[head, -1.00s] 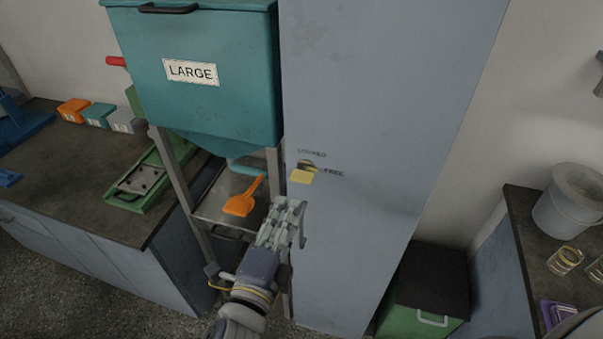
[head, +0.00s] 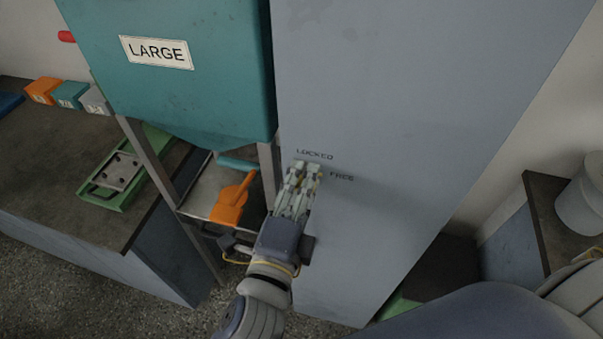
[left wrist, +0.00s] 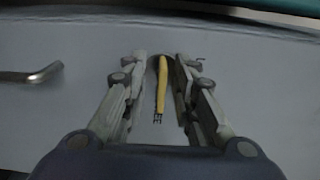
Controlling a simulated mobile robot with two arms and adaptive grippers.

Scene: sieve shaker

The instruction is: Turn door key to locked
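The door key is yellow and shows in the left wrist view (left wrist: 161,85) between the two fingers, with a gap on each side. In the head view my fingers mostly cover it. My left gripper (head: 304,170) is open at the grey-blue cabinet door (head: 385,120), its fingertips around the key; it also shows in the left wrist view (left wrist: 161,70). The LOCKED label (head: 314,154) is just above the fingertips, and the FREE label (head: 342,177) is to their right. My right gripper is not in view.
A teal hopper marked LARGE (head: 170,90) stands left of the door. An orange scoop (head: 231,200) lies on the tray below it. A metal handle (left wrist: 35,75) juts out at the left in the wrist view. A dark counter (head: 540,215) is at the right.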

